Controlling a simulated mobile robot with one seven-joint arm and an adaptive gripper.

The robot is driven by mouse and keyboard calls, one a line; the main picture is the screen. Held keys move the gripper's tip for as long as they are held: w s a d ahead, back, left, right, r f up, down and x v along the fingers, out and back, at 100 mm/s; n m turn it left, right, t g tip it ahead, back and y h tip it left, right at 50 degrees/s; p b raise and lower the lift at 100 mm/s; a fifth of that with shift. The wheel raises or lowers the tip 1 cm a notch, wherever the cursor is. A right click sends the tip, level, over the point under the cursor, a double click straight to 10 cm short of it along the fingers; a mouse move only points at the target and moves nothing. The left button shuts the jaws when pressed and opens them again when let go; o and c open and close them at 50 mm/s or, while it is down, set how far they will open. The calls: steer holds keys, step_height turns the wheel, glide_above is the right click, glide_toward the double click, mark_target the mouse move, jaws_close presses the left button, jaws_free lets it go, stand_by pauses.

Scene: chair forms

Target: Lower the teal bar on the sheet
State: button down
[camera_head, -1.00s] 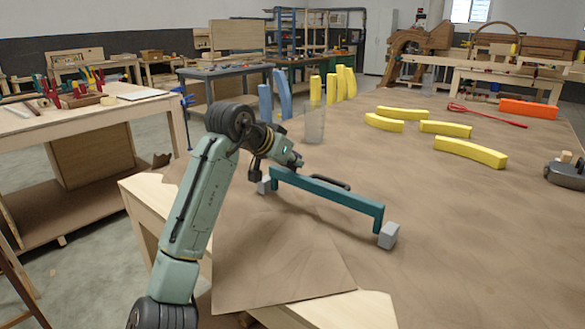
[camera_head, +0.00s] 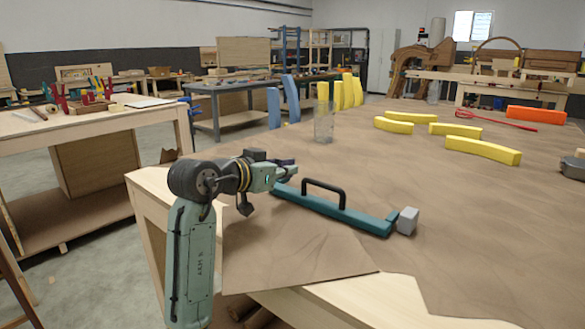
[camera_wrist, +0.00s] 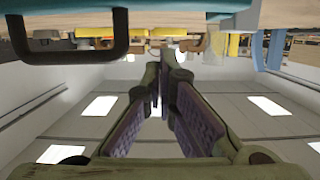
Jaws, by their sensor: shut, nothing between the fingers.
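The teal bar (camera_head: 345,213) lies low along the brown sheet (camera_head: 290,255) in the head view, its black handle (camera_head: 325,190) standing up from it. A grey block (camera_head: 407,221) is at its right end; the left end is partly hidden by my gripper. My gripper (camera_head: 291,171) is shut and empty, just above the bar's left end; I cannot tell whether it touches. In the wrist view, my shut fingers (camera_wrist: 165,88) point toward the table side, and the black handle (camera_wrist: 72,48) shows at upper left.
Yellow curved pieces (camera_head: 482,151) lie on the sheet at the back right, with a red tool (camera_head: 495,120) and an orange block (camera_head: 535,114). A clear glass (camera_head: 324,127) and upright yellow and blue pieces stand behind the bar. The front sheet area is clear.

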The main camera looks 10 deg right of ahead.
steer(key=shift+s+a+f, duration=0.2)
steer(key=shift+a+f, duration=0.05)
steer(key=shift+f, duration=0.2)
steer(key=shift+s+a+f, duration=0.2)
steer(key=shift+a+f, duration=0.05)
steer(key=shift+f, duration=0.15)
steer(key=v, duration=1.2)
